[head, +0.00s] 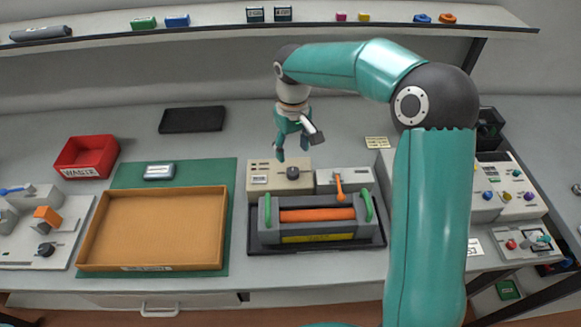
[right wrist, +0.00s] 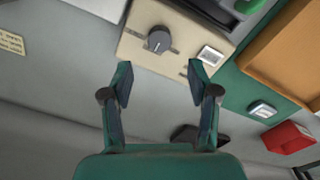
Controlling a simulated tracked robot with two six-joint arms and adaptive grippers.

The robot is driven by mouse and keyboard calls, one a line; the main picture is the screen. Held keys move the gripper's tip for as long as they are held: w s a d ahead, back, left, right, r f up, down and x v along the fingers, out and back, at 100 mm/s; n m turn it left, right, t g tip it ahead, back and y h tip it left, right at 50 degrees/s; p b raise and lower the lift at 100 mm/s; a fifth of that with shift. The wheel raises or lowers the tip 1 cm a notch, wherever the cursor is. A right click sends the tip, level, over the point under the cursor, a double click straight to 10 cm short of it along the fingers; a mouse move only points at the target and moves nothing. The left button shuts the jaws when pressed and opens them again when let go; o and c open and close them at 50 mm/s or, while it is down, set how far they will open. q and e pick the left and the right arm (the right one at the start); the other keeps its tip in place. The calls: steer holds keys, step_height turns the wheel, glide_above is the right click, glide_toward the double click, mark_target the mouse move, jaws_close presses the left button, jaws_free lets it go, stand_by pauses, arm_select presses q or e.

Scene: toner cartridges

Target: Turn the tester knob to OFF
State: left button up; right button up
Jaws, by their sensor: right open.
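The tester is a beige box (head: 267,180) behind the cartridge cradle in the head view, and its top also shows in the right wrist view (right wrist: 133,46). Its dark round knob (head: 293,173) sits on the box; in the right wrist view the knob (right wrist: 159,40) lies ahead of my fingertips, with a small pale display beside it. The knob's setting is too small to read. My right gripper (head: 293,152) is open and empty, pointing down above and behind the tester; its fingers (right wrist: 159,78) are apart and clear of the knob. My left gripper is not in view.
A grey cradle (head: 262,222) with an orange roller stands in front of the tester. A small box with an orange lever (head: 339,185) is at its right. An orange tray (head: 95,255) and red waste bin (head: 86,155) are left. The bench behind is mostly clear.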

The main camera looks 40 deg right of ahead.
mark_target(292, 170)
step_height(292, 170, down, 8)
steer(key=shift+r+p, duration=0.1)
steer(key=shift+p, duration=0.2)
steer(key=shift+c, duration=0.2)
